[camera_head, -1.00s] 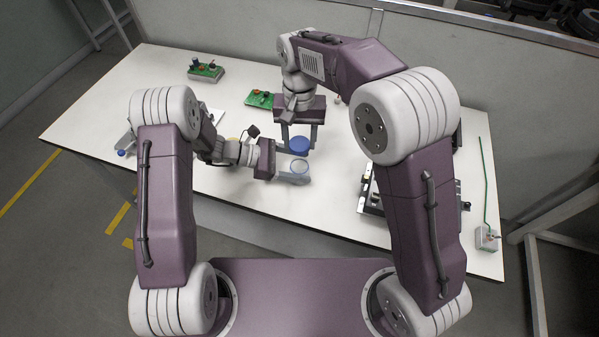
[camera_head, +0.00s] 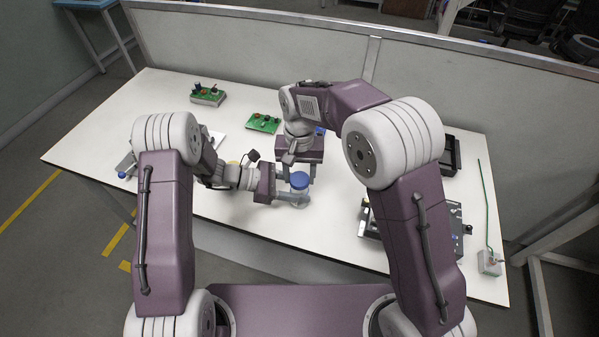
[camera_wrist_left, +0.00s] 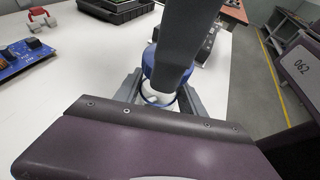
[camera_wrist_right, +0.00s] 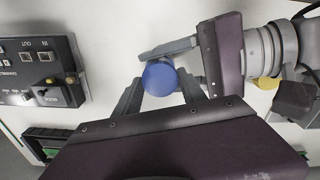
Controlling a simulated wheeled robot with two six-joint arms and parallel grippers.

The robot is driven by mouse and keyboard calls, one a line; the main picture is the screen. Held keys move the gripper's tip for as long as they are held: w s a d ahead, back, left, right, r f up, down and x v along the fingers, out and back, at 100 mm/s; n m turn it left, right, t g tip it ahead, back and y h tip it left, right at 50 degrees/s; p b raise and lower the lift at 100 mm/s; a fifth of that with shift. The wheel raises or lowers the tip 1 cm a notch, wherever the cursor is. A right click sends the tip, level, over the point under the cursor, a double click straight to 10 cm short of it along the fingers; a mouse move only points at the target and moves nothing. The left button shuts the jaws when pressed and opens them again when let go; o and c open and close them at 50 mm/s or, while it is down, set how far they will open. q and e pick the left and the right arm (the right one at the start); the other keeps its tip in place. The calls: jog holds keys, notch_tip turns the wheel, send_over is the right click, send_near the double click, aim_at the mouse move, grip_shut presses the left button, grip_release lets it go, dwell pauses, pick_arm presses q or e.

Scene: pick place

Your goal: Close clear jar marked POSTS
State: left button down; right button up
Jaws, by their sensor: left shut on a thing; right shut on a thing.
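A clear jar (camera_head: 300,200) stands upright near the middle of the table, mostly hidden by my grippers. Its marking cannot be read. My left gripper (camera_head: 292,199) comes in from the left and is shut around the jar's body. A blue lid (camera_head: 299,180) sits on or right at the jar's mouth, and my right gripper (camera_head: 300,177) is shut on it from above. In the right wrist view the blue lid (camera_wrist_right: 159,79) lies between the fingertips, over the left gripper's fingers. In the left wrist view a finger of mine partly covers the lid (camera_wrist_left: 150,62) and jar (camera_wrist_left: 155,98).
Green circuit boards (camera_head: 263,123) and (camera_head: 207,95) lie at the back left. A grey device (camera_head: 455,215) with knobs is to the right, with a black tray (camera_head: 450,153) behind. A small box (camera_head: 489,262) with a green wire is at the right edge. The front table strip is clear.

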aim_at(300, 180)
jog(key=shift+f, duration=0.1)
dwell(0.4)
jog(key=shift+f, duration=0.85)
jog(key=shift+f, duration=0.15)
jog(key=shift+s+f, duration=0.1)
jog(key=shift+f, duration=0.2)
grip_shut()
jog(key=shift+f, duration=0.2)
jog(key=shift+s+f, duration=0.1)
jog(key=shift+f, duration=0.25)
jog(key=shift+w+r+g, duration=0.2)
jog(key=shift+g, duration=0.5)
